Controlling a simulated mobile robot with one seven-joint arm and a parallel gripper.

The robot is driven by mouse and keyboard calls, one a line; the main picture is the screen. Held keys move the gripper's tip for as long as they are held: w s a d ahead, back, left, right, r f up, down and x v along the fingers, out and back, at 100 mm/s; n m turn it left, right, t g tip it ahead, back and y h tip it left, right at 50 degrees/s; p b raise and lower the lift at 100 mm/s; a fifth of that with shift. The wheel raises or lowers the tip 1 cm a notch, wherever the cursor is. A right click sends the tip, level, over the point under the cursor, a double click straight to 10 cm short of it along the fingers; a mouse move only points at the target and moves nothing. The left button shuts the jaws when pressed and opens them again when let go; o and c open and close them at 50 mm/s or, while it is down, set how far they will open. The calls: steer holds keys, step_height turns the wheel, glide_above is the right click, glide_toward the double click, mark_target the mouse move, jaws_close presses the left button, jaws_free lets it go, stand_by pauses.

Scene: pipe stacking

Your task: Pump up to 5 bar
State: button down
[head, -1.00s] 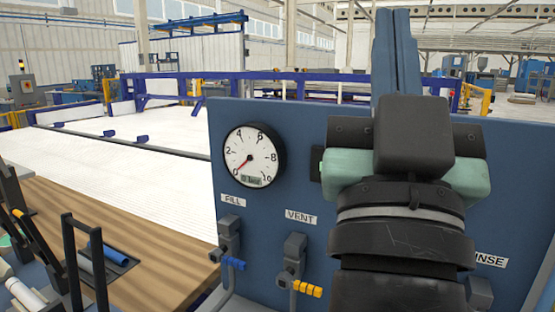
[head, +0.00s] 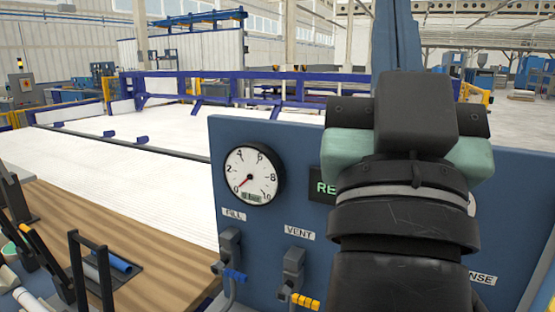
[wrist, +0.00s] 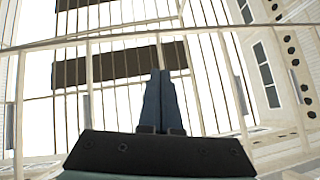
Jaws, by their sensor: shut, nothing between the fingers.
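The blue panel (head: 300,135) carries a round white gauge (head: 251,175) marked up to 10. Its red needle points lower left, near 0; the small readout below is too small to read. Under the FILL label (head: 234,214) is a valve with a blue handle (head: 235,276). Under the VENT label (head: 300,233) is a valve with a yellow handle (head: 305,301). My gripper (head: 398,40) points upward in front of the panel's right part, fingertips cut off at the top. The wrist view shows its blue fingers (wrist: 165,100) together, shut and empty, apart from the valves.
A dark display (head: 322,187) with green letters "RE" is partly hidden by my arm. A label ending "NSE" (head: 482,278) shows right of my arm. A wooden bench (head: 110,235) with black racks (head: 90,270) is at left. The space before the gauge and FILL valve looks clear.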

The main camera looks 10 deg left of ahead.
step_height(320, 180, up, 17)
steer(key=p, duration=1.3)
steer(key=shift+s+f, duration=0.15)
steer(key=shift+s, duration=0.15)
steer(key=shift+f, duration=0.1)
step_height(320, 180, down, 11)
steer(key=b, duration=0.9)
steer(key=shift+w+f+b, duration=0.2)
steer(key=shift+w+b, duration=0.2)
steer(key=shift+f, duration=0.1)
step_height(320, 180, down, 7)
steer(key=b, duration=0.6)
steer(key=shift+w, duration=0.1)
stand_by(0.5)
steer(key=shift+w+d+f+b, duration=0.1)
steer(key=shift+f+b, duration=1.05)
steer(key=shift+f, duration=0.1)
